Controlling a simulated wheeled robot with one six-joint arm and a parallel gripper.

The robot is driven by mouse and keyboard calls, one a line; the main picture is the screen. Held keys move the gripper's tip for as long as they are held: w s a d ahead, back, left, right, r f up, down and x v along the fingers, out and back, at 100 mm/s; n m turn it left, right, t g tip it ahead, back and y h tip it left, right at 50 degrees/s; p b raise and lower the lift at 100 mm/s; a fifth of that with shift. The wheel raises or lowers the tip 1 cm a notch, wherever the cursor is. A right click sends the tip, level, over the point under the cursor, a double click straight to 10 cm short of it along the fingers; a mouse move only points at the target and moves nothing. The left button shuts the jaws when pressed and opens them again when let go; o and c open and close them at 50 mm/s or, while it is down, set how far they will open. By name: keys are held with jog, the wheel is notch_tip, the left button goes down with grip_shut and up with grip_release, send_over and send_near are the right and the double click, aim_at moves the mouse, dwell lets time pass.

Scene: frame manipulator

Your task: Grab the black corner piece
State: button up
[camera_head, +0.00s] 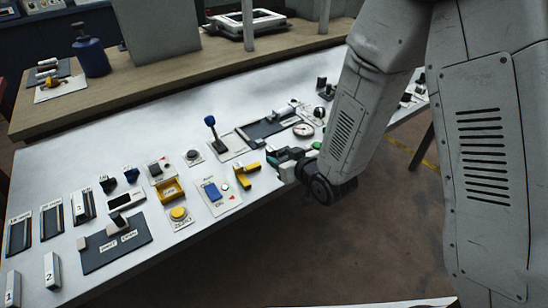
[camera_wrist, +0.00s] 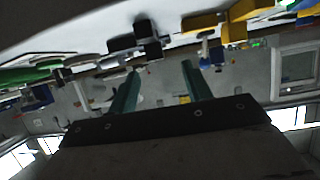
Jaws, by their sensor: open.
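My gripper (camera_wrist: 162,67) is open, with its two teal fingers apart and nothing seen between them. In the wrist view a black blocky piece (camera_wrist: 147,38), which looks like the black corner piece, lies just beyond the fingertips, nearer the left finger. It appears apart from the fingers. In the head view my gripper (camera_head: 290,156) is low at the table's front edge, right of a yellow angled piece (camera_head: 249,179). The black piece is hard to make out there, close to the gripper. Yellow pieces (camera_wrist: 215,22) also show in the wrist view, right of the black one.
The white table (camera_head: 150,262) carries a blue-knobbed lever (camera_head: 210,121), a blue switch panel (camera_head: 212,192), a yellow button (camera_head: 178,213) and a black tray (camera_head: 115,243). A round gauge (camera_head: 303,130) stands behind my gripper. The floor (camera_head: 330,240) in front is clear.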

aim_at(273, 151)
jog(key=x, duration=0.7)
jog(key=shift+w+d+f, duration=0.1)
jog(key=shift+w+d, duration=0.2)
jog(key=shift+w, duration=0.05)
jog(key=shift+c, duration=0.3)
grip_shut()
